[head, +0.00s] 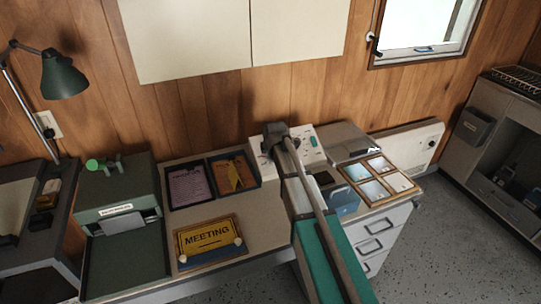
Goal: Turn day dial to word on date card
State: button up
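A white panel (307,136) with small dials and coloured marks stands at the back of the desk against the wall. My arm covers its middle, and which dial is the day dial cannot be made out. The dark end of my arm, with my gripper (275,138), is in front of the panel's left part. Its fingers are too small and hidden to tell open from shut, or whether they touch a dial. No date card can be told for sure. A purple sheet (190,185) and an orange sheet (232,175) lie in black trays left of the panel, their words unreadable.
A yellow MEETING sign (208,240) lies on the desk front. A green machine (118,205) stands at left, with a lamp (62,75) beyond. Right of my arm are a blue object (345,199) and a framed set of panes (378,180). Bare desk lies between sign and arm.

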jog(key=shift+m, duration=0.3)
dwell(0.4)
jog(key=m, duration=0.9)
jog(key=shift+w+g+p, duration=0.1)
jog(key=shift+g+p, duration=0.2)
jog(key=shift+g, duration=0.1)
jog(key=m, duration=0.4)
jog(key=shift+m, duration=0.4)
jog(key=m+y, duration=0.1)
jog(key=m, duration=0.4)
jog(key=shift+d, duration=0.1)
jog(key=w+p+v, duration=0.1)
jog(key=p+v, duration=1.2)
jog(key=v, duration=0.1)
jog(key=s+d+f+g+b, duration=0.2)
jog(key=s+d+f, duration=0.1)
jog(key=s, duration=0.8)
jog(key=s+d+f+g+h+b, duration=0.1)
jog(key=s+d+f+g+b, duration=0.1)
jog(key=s, duration=1)
jog(key=shift+s+d+f+g+b, duration=0.3)
jog(key=shift+d+f+b, duration=0.25)
jog(key=shift+f, duration=0.1)
